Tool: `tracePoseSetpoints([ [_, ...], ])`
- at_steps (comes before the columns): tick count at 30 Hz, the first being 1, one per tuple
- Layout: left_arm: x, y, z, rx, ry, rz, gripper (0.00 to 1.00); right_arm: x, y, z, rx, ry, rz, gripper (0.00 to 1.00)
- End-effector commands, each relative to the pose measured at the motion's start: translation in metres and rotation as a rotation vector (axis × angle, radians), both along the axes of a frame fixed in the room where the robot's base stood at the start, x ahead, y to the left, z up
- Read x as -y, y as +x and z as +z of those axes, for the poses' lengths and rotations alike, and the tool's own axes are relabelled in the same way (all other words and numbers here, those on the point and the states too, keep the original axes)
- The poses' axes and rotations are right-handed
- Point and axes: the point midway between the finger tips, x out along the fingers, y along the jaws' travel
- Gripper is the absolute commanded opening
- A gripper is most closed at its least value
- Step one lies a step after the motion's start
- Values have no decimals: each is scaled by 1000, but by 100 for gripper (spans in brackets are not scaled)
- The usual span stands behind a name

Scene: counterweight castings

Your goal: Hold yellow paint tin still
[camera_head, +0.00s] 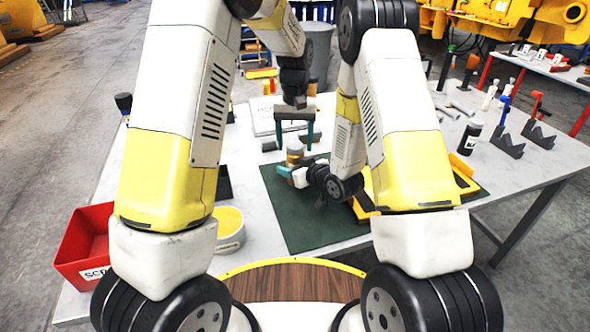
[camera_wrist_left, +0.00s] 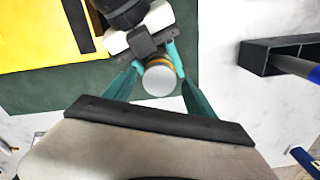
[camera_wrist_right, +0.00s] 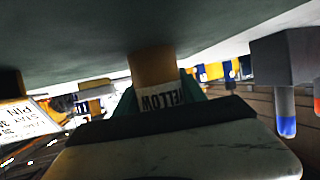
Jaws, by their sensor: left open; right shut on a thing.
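The yellow paint tin (camera_head: 295,151) stands near the back edge of the green mat (camera_head: 300,215). My right gripper (camera_head: 289,171) is shut on it from the side, low down. In the right wrist view the tin (camera_wrist_right: 156,72) sits between teal fingers, its label reading YELLOW. My left gripper (camera_head: 295,138) is open above the tin, fingers pointing down. In the left wrist view its fingers (camera_wrist_left: 155,88) are spread to either side of the round pale lid (camera_wrist_left: 160,81). I cannot tell whether they touch the tin.
A yellow casting (camera_head: 365,208) lies on the mat behind my right arm. A red bin (camera_head: 72,255) and a tub of yellow stuff (camera_head: 229,222) stand at the left. Dark V-shaped blocks (camera_head: 507,143) and a dark bottle (camera_head: 469,138) stand at the right.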

Motion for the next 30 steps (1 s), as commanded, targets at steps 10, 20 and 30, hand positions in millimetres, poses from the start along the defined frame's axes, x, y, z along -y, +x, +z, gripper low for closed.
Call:
tracePoseSetpoints([
  [10,1,1,35,3,-2,0,65,0,0,1,2,1,0,0],
  [20,1,0,45,0,0,0,65,0,0,1,2,0,0,0],
  [30,0,1,67,-2,-5,-11,61,0,0,1,2,1,0,0],
])
